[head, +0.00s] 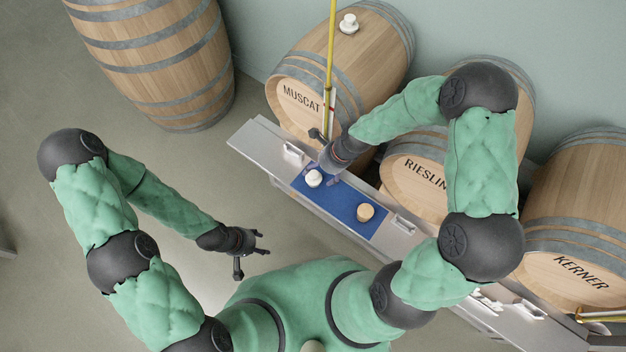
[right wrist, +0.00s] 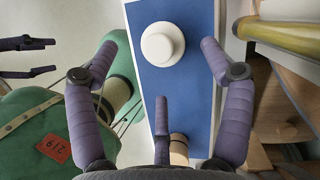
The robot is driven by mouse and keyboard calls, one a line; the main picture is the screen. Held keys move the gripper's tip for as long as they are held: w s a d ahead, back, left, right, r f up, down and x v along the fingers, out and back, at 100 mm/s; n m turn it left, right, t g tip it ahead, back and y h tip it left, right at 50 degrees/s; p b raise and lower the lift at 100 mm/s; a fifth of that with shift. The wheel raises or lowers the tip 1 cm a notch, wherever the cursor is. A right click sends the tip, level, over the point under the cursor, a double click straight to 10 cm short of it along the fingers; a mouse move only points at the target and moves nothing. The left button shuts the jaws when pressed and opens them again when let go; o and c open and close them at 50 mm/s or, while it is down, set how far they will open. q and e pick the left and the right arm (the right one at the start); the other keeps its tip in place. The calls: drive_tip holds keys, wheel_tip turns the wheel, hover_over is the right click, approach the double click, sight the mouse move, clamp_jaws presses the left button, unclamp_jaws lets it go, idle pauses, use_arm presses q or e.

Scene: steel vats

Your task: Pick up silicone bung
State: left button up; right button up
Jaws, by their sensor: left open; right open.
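The white silicone bung (head: 314,178) stands on a blue mat (head: 343,215) on the steel bench. In the right wrist view the bung (right wrist: 162,44) is round, with a raised smaller top, between the spread fingertips and clear of them. My right gripper (head: 325,158) is open and empty above the mat's far left end, right by the bung; its fingers (right wrist: 159,62) also show in its wrist view. My left gripper (head: 251,255) is open and empty, off the bench to the lower left.
A tan bung (head: 365,212) stands on the mat. Another white bung (head: 349,23) sits on the Muscat barrel (head: 301,98). A yellow upright pole (head: 330,60) rises close by my right gripper. Riesling (head: 415,172) and Kerner (head: 580,270) barrels stand behind the bench (head: 258,140).

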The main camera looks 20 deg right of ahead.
sight(316, 175)
drive_tip(key=b+x, duration=0.2)
drive_tip(key=x, duration=0.4)
drive_tip(key=shift+f+b, duration=0.1)
drive_tip(key=shift+b, duration=0.3)
drive_tip(key=shift+c, duration=0.9)
drive_tip(key=c, duration=1)
